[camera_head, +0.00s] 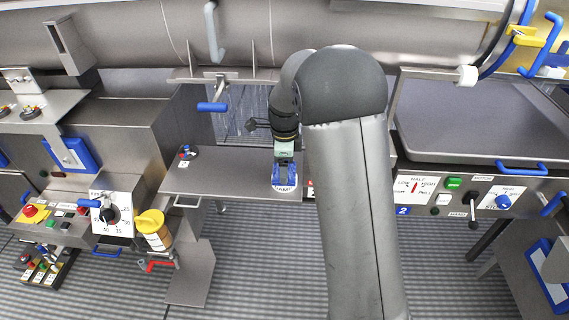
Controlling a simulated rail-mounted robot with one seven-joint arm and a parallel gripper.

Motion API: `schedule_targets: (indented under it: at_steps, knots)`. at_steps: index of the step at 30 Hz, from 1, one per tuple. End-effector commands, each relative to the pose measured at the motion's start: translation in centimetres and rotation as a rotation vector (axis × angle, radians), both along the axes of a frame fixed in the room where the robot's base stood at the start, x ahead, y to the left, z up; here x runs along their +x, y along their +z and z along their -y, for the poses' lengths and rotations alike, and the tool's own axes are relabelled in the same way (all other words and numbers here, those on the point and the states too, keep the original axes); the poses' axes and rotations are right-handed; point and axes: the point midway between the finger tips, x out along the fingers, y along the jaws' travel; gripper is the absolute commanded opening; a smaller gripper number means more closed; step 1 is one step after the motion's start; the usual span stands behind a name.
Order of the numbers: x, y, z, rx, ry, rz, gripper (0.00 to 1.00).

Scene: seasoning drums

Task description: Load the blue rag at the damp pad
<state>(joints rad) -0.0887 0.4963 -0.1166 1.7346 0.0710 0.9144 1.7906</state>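My gripper (284,158) points down over the right part of a grey steel shelf, partly covered by my own arm. A blue rag (284,175) shows directly below the gripper's end, at or just above the damp pad. The damp pad (284,188) is a pale patch lettered "DAMP" at the shelf's front edge, and the rag covers most of it. The fingers are too small to tell whether they are closed on the rag, and I cannot tell if the rag touches the pad.
The steel shelf (225,178) is mostly clear, with a small knobbed item (186,152) at its back left. A yellow-capped bottle (153,228) stands left of it, below shelf height. A blue-handled lever (212,106) hangs behind. A control panel (455,192) lies right of my arm.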

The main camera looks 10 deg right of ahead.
Motion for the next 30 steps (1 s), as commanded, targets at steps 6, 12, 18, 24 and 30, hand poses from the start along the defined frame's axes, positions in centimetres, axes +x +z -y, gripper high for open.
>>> schedule_targets:
  at_steps: [6,12,18,24,30]
  knots:
    - [-0.01,-0.33,-0.01,0.0,0.0,0.0,0.54]
    - [0.0,-0.57,-0.01,0.0,0.0,0.0,0.54]
    - [-0.01,-0.81,-0.01,0.0,0.0,0.0,0.54]
    - [-0.01,-0.74,-0.01,0.0,0.0,0.0,0.54]
    - [-0.01,-0.8,-0.03,0.0,0.001,0.0,0.54]
